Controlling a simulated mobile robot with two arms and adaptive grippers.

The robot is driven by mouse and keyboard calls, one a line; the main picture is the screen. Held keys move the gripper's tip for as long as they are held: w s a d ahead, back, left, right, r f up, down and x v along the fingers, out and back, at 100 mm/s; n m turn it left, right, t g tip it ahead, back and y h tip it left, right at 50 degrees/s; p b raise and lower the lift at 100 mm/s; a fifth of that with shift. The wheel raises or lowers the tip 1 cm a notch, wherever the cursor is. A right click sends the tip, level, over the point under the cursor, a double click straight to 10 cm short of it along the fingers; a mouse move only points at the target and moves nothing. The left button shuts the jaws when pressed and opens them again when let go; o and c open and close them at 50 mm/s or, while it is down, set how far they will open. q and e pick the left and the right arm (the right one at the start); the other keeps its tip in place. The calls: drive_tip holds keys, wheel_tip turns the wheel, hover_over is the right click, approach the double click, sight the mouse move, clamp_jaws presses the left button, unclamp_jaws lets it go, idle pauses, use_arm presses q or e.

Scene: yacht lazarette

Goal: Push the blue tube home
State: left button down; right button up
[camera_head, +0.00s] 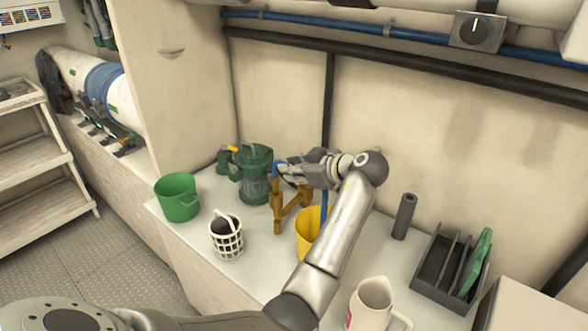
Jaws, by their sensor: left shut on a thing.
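Another blue length (324,205) shows below the wrist, partly hidden by my arm. A green pump-like unit (256,178) with a clear lower body stands just left of the fingertips. An ochre bracket (279,212) stands below the gripper. I cannot tell whether the tube touches the green unit or the bracket. My right gripper is not in view.
On the counter stand a green mug (177,197), a white basket (226,238) with something dark inside, a yellow cup (306,228) partly behind my arm, a dark cylinder (404,216), a divided black rack (436,265) and a white jug (371,303). Pipes run along the wall.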

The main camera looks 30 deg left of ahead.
use_arm(q)
drive_tip(key=shift+f+b, duration=0.75)
drive_tip(key=shift+f, duration=0.15)
drive_tip(key=shift+f+b, duration=0.8)
drive_tip(key=shift+f, duration=0.25)
drive_tip(key=shift+f+b, duration=0.35)
drive_tip(key=shift+f, duration=0.1)
drive_tip(key=c, duration=1.2)
unclamp_jaws()
drive_tip(key=shift+c, duration=0.2)
drive_tip(key=v, duration=0.7)
drive_tip(key=shift+s+d+r, duration=0.15)
drive_tip(key=shift+d, duration=0.2)
